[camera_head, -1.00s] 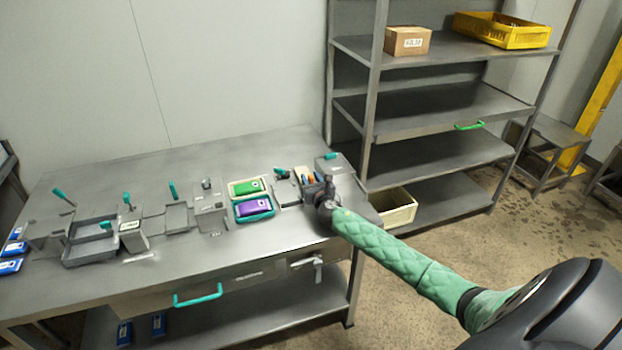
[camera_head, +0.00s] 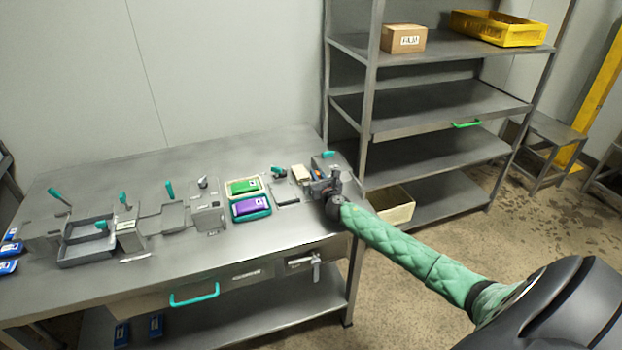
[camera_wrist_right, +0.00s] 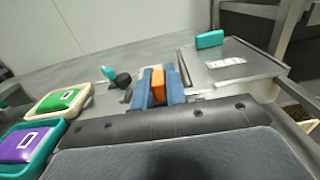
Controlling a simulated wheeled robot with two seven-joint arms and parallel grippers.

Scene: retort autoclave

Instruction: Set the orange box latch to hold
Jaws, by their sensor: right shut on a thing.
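A small upright orange piece (camera_wrist_right: 158,86), which looks like the orange box latch, stands between the two blue fingers of my right gripper (camera_wrist_right: 159,88) in the wrist view. The fingers are shut on it from both sides. In the head view my right gripper (camera_head: 319,179) is at the right end of the metal bench (camera_head: 270,245). There the gripper hides most of the orange piece. Its lower part and its mount are hidden behind the gripper body in the wrist view. My left gripper is in neither view.
A grey block with a teal handle (camera_wrist_right: 210,39) and a white label is just right of the fingers. A green pack (camera_head: 244,186) and a purple pack (camera_head: 250,206) lie in trays to the left. Several teal-handled fixtures line the bench. A shelf rack (camera_head: 440,102) stands behind right.

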